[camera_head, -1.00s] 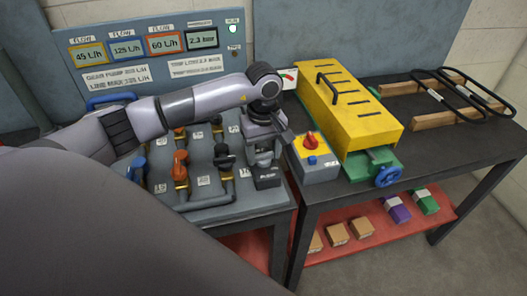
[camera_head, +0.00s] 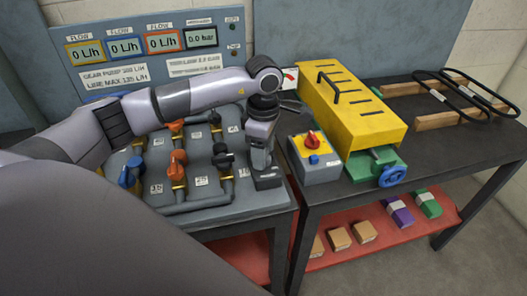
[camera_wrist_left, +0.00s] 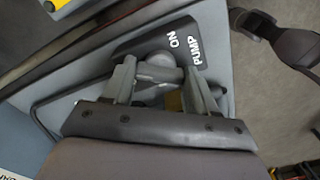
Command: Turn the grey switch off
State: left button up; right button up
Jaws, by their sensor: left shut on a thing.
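The grey switch (camera_wrist_left: 158,66) is a rounded grey lever on a dark plate (camera_head: 268,180) marked PUMP and ON, at the front right corner of the grey valve panel. In the wrist view my left gripper (camera_wrist_left: 160,75) has its two fingers around the lever and is shut on it. In the head view the left gripper (camera_head: 263,162) points down over the plate and hides most of the switch. The flow displays (camera_head: 124,47) read 0 L/h and the pressure display (camera_head: 201,37) reads 0.0 bar. My right gripper is not in view.
Orange (camera_head: 177,165) and blue (camera_head: 130,172) valve handles stand left of the gripper. A grey box with a red knob (camera_head: 313,138) stands close on its right, beside a yellow slotted cover (camera_head: 350,100). Several small boxes lie on the red shelf (camera_head: 295,262) below.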

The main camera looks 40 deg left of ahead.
pick_arm(q)
jog(key=n, duration=0.6)
jog(key=shift+n+b, duration=0.3)
dwell(0.4)
jog(key=o, duration=1.1)
jog(key=shift+c, duration=0.2)
jog(key=shift+r+b, duration=0.3)
jog(key=shift+r, duration=3.35)
